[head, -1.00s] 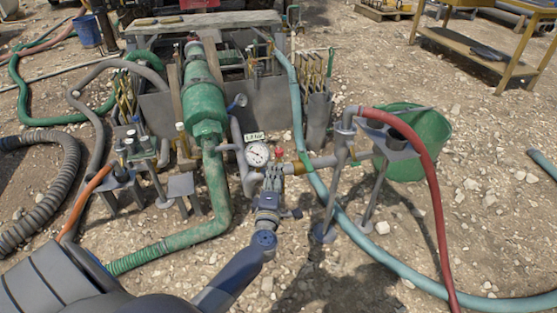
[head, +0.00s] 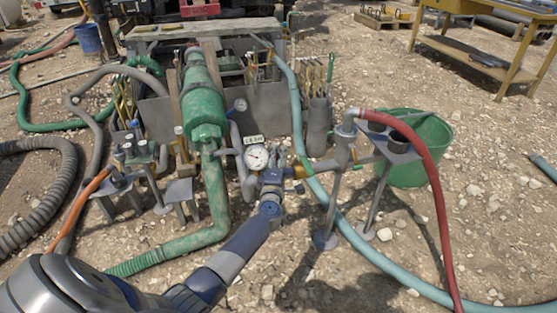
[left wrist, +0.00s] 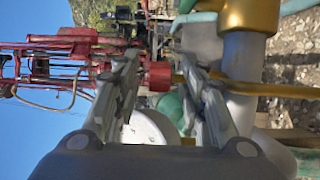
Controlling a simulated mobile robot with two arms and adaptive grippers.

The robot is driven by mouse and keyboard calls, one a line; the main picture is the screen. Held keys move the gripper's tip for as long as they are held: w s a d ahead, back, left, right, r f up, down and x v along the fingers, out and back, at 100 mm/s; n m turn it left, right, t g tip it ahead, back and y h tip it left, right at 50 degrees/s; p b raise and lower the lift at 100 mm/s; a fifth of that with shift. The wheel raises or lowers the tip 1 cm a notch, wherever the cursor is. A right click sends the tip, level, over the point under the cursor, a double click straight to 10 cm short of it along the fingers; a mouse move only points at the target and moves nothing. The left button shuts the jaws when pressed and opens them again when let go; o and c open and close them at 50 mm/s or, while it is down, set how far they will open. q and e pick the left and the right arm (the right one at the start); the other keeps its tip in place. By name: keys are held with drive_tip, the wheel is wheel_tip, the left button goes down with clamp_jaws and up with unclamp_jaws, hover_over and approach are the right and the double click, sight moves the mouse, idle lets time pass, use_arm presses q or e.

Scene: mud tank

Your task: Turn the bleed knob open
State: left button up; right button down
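My left gripper (head: 277,158) is at the pipe junction right of the pressure gauge (head: 257,158). In the left wrist view its two fingers (left wrist: 165,88) are apart, so it is open. A small red piece (left wrist: 157,76) shows between the fingertips; it may be the bleed knob, but I cannot tell whether the fingers touch it. In the head view the knob's place is hidden by the gripper. A brass fitting (head: 298,171) sits on the pipe just right of the gripper; it also shows in the left wrist view (left wrist: 250,14). My right gripper is not in view.
A green pump cylinder (head: 203,105) and its pipe stand left of the gauge. A hose stand (head: 335,190) with a red hose (head: 432,165) and a teal hose (head: 312,180) are to the right. A green tub (head: 410,165) stands behind. Stony ground lies in front.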

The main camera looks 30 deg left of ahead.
use_arm(q)
clamp_jaws()
